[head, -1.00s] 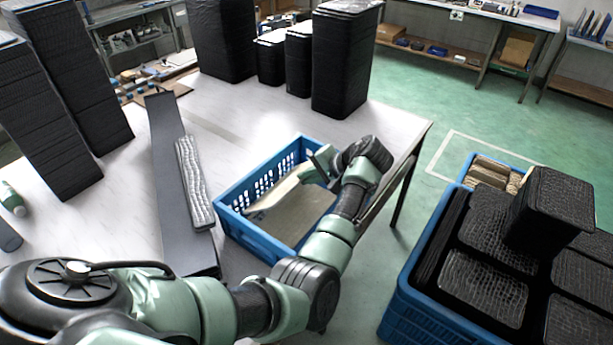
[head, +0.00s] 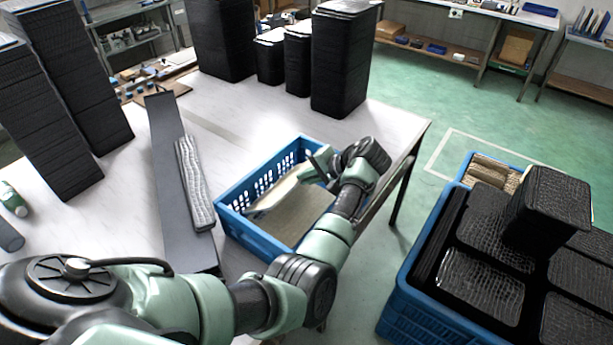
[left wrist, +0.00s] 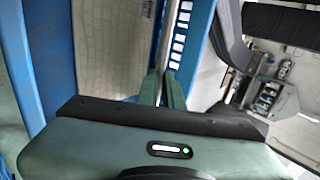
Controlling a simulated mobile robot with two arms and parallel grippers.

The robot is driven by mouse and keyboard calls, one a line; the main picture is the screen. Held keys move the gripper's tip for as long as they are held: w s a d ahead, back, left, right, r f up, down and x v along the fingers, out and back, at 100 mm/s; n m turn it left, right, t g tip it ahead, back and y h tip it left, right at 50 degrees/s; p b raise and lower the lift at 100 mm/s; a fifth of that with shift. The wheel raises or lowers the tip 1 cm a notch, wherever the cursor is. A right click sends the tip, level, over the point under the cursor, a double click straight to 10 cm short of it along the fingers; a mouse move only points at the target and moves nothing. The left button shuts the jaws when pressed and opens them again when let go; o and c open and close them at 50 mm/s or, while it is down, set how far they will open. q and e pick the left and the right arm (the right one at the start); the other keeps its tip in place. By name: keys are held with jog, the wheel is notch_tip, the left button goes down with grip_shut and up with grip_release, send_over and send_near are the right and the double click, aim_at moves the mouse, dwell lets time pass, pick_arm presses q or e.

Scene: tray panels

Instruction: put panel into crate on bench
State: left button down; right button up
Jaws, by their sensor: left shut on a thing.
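A blue crate (head: 238,226) with slotted walls stands on the pale bench (head: 120,205). My left gripper (head: 318,168) is inside the crate's far right part, shut on a pale panel (head: 277,192). The held panel is tilted on edge and slants toward the crate's left side. In the left wrist view it shows as a thin grey strip (left wrist: 167,45) rising from the shut fingers (left wrist: 162,90). A beige textured surface (head: 300,215) lies flat on the crate bottom below it; I cannot tell whether it is another panel. My right gripper is out of view.
A long dark board (head: 168,150) with a grey textured strip (head: 193,180) lies left of the crate. Tall black stacks (head: 342,60) stand at the bench's back and left. A large blue crate of black panels (head: 420,300) stands at the right.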

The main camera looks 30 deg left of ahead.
pick_arm(q)
jog(key=shift+f, duration=0.4)
jog(key=shift+f+b, duration=0.7)
jog(key=shift+f, duration=0.05)
jog(key=shift+f, duration=0.35)
dwell(0.4)
jog(key=c, duration=1.5)
grip_release()
jog(key=b+v, duration=0.2)
jog(key=v, duration=0.5)
jog(key=shift+d+r, duration=0.25)
jog(key=shift+d, duration=0.05)
